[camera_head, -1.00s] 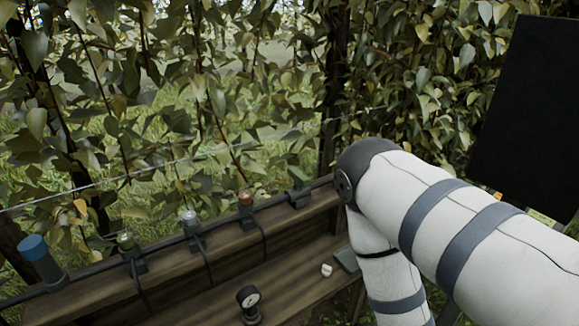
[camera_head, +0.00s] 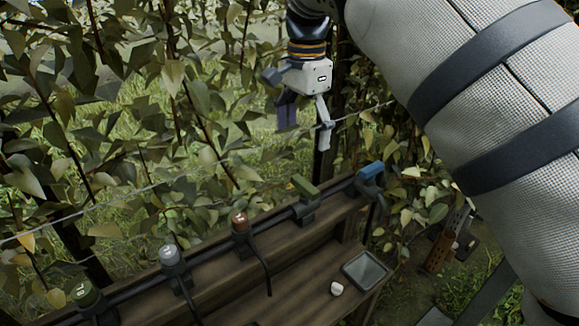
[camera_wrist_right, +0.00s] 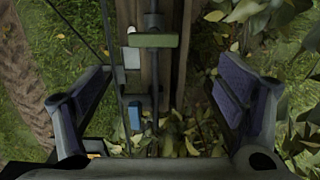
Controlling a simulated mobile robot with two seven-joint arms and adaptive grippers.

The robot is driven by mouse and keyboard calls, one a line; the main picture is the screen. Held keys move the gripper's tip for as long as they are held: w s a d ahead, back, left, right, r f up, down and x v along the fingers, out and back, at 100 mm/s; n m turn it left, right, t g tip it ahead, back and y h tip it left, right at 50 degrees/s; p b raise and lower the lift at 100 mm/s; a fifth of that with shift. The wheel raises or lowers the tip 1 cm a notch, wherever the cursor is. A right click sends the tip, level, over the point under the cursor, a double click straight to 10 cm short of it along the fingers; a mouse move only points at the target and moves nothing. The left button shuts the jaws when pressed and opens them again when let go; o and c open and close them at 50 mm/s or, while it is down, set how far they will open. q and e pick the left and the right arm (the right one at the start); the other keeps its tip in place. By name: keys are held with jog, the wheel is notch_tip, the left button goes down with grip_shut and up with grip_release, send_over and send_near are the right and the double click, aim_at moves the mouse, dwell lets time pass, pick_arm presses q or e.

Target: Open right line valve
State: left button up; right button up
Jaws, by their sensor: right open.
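A valve with a green bar handle (camera_head: 305,186) sits on the dark pipe toward its right end. The handle lies crosswise to the pipe; it also shows near the top middle of the right wrist view (camera_wrist_right: 155,40). My right gripper (camera_head: 306,122) points down, open and empty, above and apart from this valve. In the right wrist view its two padded fingers (camera_wrist_right: 160,98) are spread wide at either side, with the pipe running between them. My left gripper is not in view.
The dark pipe (camera_head: 211,247) runs along a wooden bench, with brown-capped (camera_head: 240,222), grey-capped (camera_head: 170,257) and green-capped (camera_head: 85,294) fittings. A blue fitting (camera_head: 370,172) is at its right end. A grey tray (camera_head: 366,270) and white object (camera_head: 337,288) lie on the bench. Leaves and a wire are behind.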

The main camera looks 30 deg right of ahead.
aim_at(305, 183)
jog(key=f, duration=0.7)
jog(key=s+f, duration=0.1)
jog(key=f, duration=0.3)
jog(key=shift+f, duration=0.2)
jog(key=c, duration=1.1)
